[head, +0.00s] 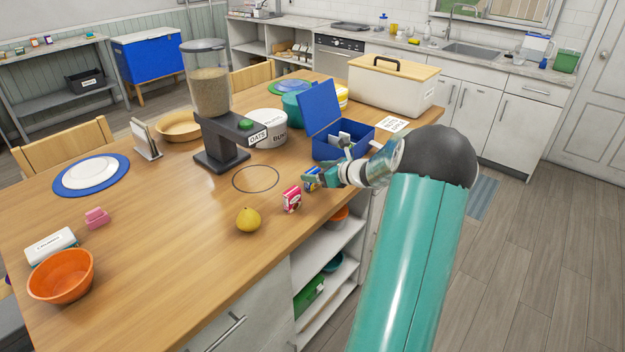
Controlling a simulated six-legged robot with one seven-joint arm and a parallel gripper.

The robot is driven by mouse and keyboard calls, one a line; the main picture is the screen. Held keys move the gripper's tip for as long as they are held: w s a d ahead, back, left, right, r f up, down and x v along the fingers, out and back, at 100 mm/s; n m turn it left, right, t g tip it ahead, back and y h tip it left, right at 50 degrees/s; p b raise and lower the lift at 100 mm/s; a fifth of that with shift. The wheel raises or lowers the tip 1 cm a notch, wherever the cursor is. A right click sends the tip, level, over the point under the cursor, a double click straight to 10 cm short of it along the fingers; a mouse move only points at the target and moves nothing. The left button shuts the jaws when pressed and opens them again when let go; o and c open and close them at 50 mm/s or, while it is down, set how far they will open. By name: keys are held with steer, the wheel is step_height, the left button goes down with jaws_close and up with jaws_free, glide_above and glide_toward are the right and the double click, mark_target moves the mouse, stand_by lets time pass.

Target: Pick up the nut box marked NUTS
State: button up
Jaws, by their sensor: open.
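My gripper (314,181) reaches in from the right, low over the right side of the wooden table, with its jaws open. A small blue box (311,180) stands right at its fingertips and is partly hidden by them. I cannot tell whether the fingers touch it. A small red-pink box (291,199) stands on the table just left of and in front of the blue one. The print on both small boxes is too small to read, so I cannot tell which is marked NUTS.
A yellow pear (248,220) lies left of the boxes. An oats dispenser (222,150) stands behind them, with a dark ring marked on the table in front. An open blue case (335,150) stands just behind my gripper.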

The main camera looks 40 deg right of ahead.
steer(key=shift+w, duration=0.1)
steer(key=c, duration=1.1)
